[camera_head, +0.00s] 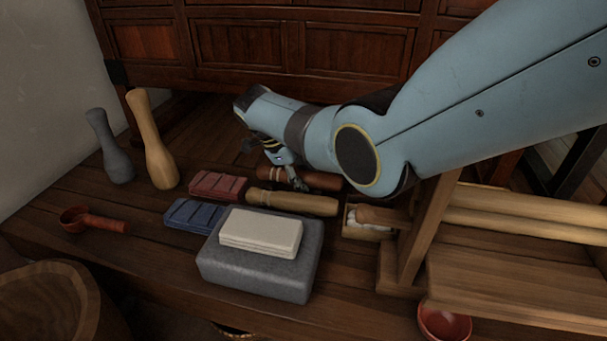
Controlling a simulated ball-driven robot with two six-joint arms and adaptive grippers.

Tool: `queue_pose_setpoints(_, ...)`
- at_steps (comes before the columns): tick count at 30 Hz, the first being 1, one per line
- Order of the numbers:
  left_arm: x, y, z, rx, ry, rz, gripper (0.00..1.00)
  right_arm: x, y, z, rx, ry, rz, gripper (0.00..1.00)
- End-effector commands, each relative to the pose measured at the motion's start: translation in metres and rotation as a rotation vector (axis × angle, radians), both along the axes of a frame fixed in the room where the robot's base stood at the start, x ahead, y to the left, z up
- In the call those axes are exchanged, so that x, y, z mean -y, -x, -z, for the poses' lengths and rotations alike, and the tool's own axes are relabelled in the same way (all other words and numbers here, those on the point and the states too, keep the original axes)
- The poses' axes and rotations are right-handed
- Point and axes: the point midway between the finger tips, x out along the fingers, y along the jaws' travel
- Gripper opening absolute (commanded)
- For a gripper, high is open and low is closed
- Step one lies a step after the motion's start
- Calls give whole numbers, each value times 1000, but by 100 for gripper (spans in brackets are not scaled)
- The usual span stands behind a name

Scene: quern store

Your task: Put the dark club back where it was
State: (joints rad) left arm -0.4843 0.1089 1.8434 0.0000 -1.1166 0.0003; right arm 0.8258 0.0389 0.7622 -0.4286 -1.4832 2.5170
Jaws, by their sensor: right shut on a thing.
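The dark reddish-brown club (322,180) lies roughly level behind a pale wooden club (292,203). My right gripper (292,180) reaches down from the upper right and is shut on the dark club, near its left part. My arm and wrist hide some of the club's far side. I cannot tell whether the club touches the table. A grey club (112,150) and a tan club (153,142) stand upright at the left. My left gripper is not in view.
Red (218,186) and blue (194,215) ridged blocks lie left of the pale club. A pale block (260,232) sits on a grey slab (255,274). A red ladle (95,221) lies left, a small box (366,230) and wooden rack (425,232) stand right. Bare table shows around the ladle.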

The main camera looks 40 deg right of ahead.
Motion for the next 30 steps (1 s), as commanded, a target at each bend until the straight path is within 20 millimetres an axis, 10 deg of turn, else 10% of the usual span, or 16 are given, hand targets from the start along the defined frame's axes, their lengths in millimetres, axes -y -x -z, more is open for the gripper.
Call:
queue_pose_setpoints(12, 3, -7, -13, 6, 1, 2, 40, 0, 0, 6, 1, 1, 0, 0)
queue_pose_setpoints(13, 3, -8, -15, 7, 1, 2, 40, 0, 0, 6, 0, 0, 0, 45)
queue_pose_setpoints(17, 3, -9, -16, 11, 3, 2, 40, 0, 0, 5, 0, 0, 0, 62)
queue_pose_setpoints(30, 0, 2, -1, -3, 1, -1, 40, 0, 0, -3, 2, 0, 0, 64)
